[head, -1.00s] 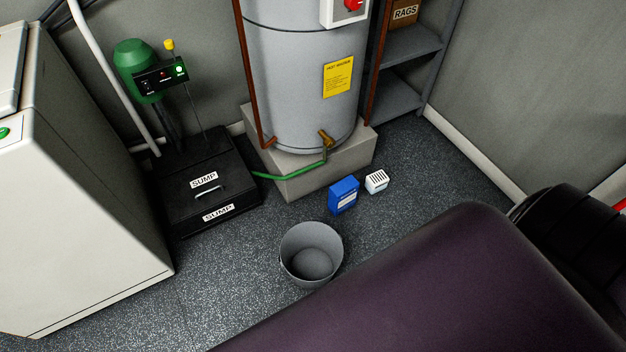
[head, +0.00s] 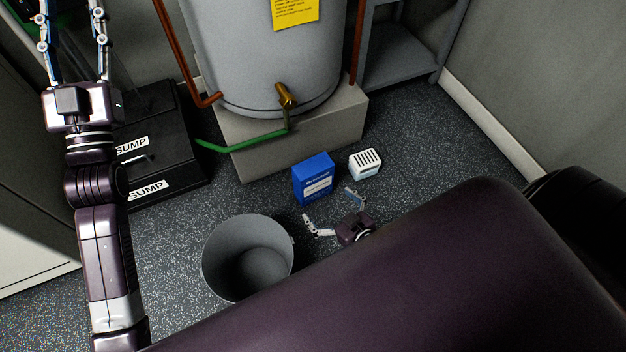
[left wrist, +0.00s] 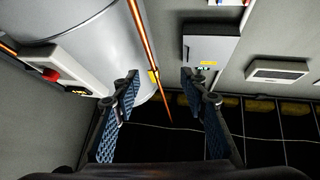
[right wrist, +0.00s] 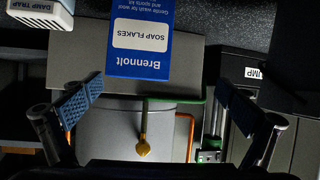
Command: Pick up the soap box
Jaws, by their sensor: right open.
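The soap box (head: 313,179) is a blue box standing upright on the speckled floor, in front of the heater's concrete block. In the right wrist view the soap box (right wrist: 142,38) shows upside down, with the words "Brennolt" and "SOAP FLAKES". My right gripper (head: 329,205) is low, just on the near side of the box, with its fingers spread and nothing between them. In the right wrist view the box lies beyond and between the fingertips (right wrist: 160,88). My left gripper (head: 71,15) is raised at the upper left, open and empty; its fingers (left wrist: 160,80) stand apart in its wrist view.
A white damp trap (head: 365,164) stands right of the box. A grey bucket (head: 222,255) stands at the near left. A green hose (head: 240,142) runs from the brass tap along the block (head: 262,160). A black sump lid (head: 170,185) is at left.

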